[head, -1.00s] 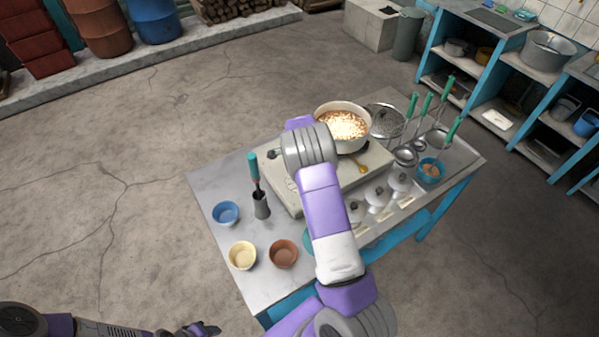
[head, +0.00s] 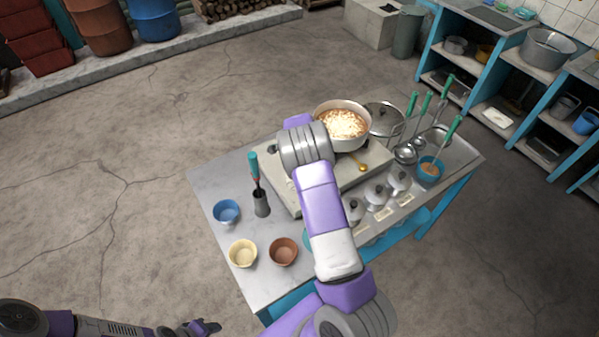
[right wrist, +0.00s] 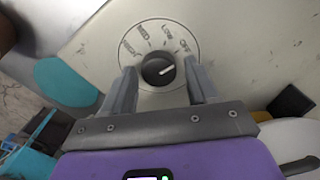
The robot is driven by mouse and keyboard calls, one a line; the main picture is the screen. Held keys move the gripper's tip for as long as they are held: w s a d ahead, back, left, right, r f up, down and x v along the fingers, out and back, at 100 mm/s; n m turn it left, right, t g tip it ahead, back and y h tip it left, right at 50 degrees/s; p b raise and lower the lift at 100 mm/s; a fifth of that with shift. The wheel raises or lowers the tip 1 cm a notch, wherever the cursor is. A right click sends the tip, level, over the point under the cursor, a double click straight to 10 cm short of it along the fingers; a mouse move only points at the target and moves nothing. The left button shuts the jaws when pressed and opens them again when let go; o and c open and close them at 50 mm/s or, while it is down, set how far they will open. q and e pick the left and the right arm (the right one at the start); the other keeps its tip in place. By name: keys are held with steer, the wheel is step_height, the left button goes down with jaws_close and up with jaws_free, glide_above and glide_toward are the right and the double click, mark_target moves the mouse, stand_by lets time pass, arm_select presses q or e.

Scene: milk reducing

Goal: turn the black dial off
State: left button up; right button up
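The black dial (right wrist: 158,69) sits on the pale face of the stove (right wrist: 225,45), inside a ring of printed marks. Its white pointer line points right and slightly up, toward the right-hand marks. My right gripper (right wrist: 160,76) is open, with one finger on each side of the dial. Small gaps seem to show between the fingers and the dial. In the head view my right arm hides the dial and the gripper. The stove (head: 372,165) carries a pot of food (head: 342,124). My left gripper (head: 203,328) is low at the left, away from the table; its opening is unclear.
Lidded canisters (head: 376,194) and hanging ladles (head: 408,152) stand to the right. Floor at left is clear.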

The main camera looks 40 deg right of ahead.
steer(key=shift+o, duration=0.7)
step_height(320, 180, up, 8)
steer(key=shift+f, duration=0.25)
steer(key=shift+p, duration=0.3)
